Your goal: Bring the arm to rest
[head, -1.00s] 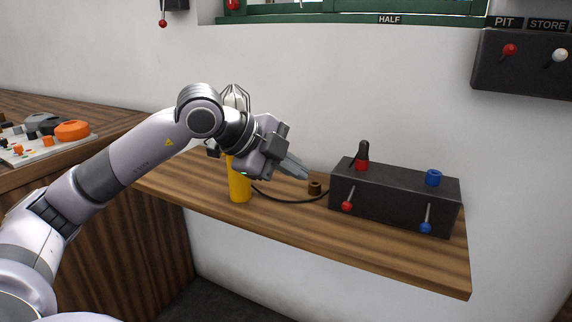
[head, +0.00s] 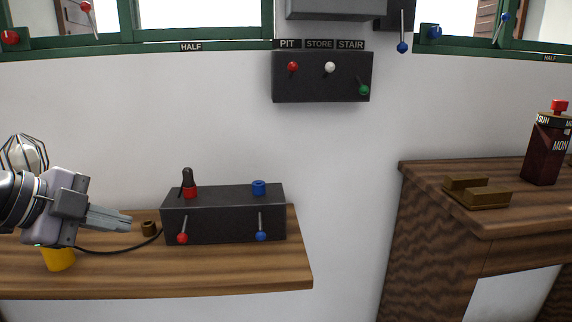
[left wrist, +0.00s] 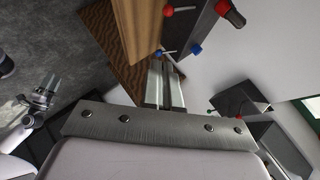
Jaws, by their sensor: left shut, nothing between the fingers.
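My left gripper (head: 122,221) is at the left of the head view, above the wooden shelf (head: 230,275). Its fingers are together, point right and hold nothing. They end short of the black box (head: 222,216) with the red and blue levers, apart from it in the picture. In the left wrist view the two fingers (left wrist: 165,68) lie side by side, with the shelf edge and the box beyond them. A yellow object (head: 59,259) stands on the shelf below the gripper, partly hidden by it.
A small brown socket (head: 149,228) with a dark cable sits beside the box. A wall panel (head: 321,77) carries red, white and green levers. On the right, a wooden cabinet (head: 440,215) bears a brass-coloured holder (head: 477,192) and a dark red bottle-like block (head: 546,152). Bare wall lies between shelf and cabinet.

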